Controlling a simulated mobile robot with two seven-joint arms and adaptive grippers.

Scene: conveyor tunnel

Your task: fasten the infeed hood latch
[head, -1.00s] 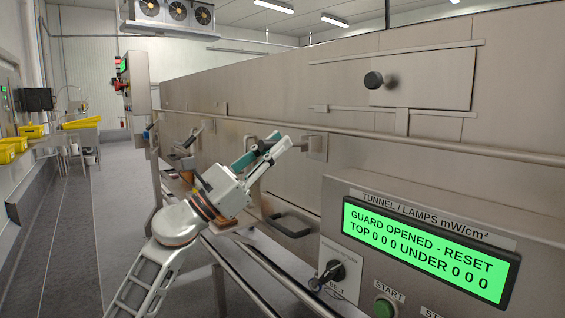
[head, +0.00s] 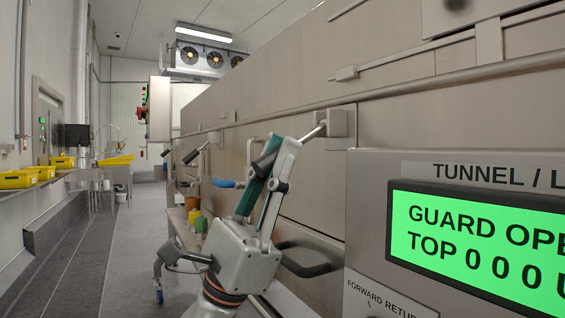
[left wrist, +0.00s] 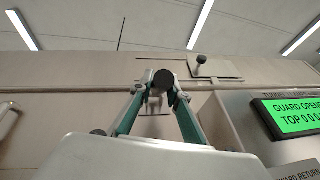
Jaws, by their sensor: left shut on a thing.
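The latch is a metal rod (head: 313,132) with a black grip (head: 264,165), coming from a square bracket (head: 341,122) on the hood's steel side wall. The rod slants down to the left from the bracket. My left gripper (head: 276,166) is shut on the black grip, its green-lined fingers on either side of it. In the left wrist view, the round black end of the grip (left wrist: 163,80) shows between the fingertips (left wrist: 156,92). The bracket is mostly hidden there behind the grip and fingers. My right gripper is in neither view.
A control box with a green display (head: 490,235) reading guard opened stands close at the right. A black bar handle (head: 304,268) is below the latch. Another black-tipped lever (head: 192,154) and a blue-ended handle (head: 223,183) are farther along. The aisle at the left is open.

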